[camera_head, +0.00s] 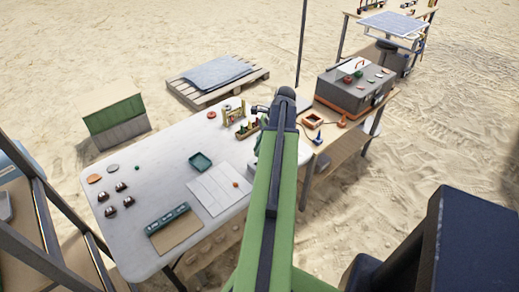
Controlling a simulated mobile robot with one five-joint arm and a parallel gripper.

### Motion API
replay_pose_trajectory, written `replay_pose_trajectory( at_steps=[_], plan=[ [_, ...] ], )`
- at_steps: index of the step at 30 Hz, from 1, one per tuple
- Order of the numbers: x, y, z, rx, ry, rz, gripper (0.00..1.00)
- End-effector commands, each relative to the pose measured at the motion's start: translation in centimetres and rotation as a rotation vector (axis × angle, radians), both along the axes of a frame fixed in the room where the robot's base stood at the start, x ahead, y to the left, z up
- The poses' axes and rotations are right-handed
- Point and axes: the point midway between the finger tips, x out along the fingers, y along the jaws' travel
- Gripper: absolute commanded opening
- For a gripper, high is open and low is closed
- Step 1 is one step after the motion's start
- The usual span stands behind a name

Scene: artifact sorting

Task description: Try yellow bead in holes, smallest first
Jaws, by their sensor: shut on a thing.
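My green arm (275,190) reaches up the middle of the picture and over the right side of the white table. Its far end hides what lies behind it, and I cannot make out my gripper's fingers. I do not see a yellow bead. A small yellow-green upright frame (234,115) stands near the table's back right edge; its holes are too small to tell. A wooden rack with several small coloured pieces (246,130) stands beside it, left of my arm.
On the white table (150,195) lie a teal tray (201,161), a pale sheet (212,190) with a small orange ball (235,184), a teal-and-brown box (172,228) and several dark pieces (112,198). A grey case (352,95) stands on the wooden bench at right.

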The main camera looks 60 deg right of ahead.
Motion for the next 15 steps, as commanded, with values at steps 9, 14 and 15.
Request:
replay_pose_trajectory(
  at_steps=[9,14,15],
  plan=[
    [0.0,0.0,-1.6,0.000,0.000,-0.001,0.00],
    [0.0,0.0,-3.1,0.000,0.000,-0.001,0.00],
    [0.0,0.0,-3.5,0.000,0.000,-0.001,0.00]
  ],
)
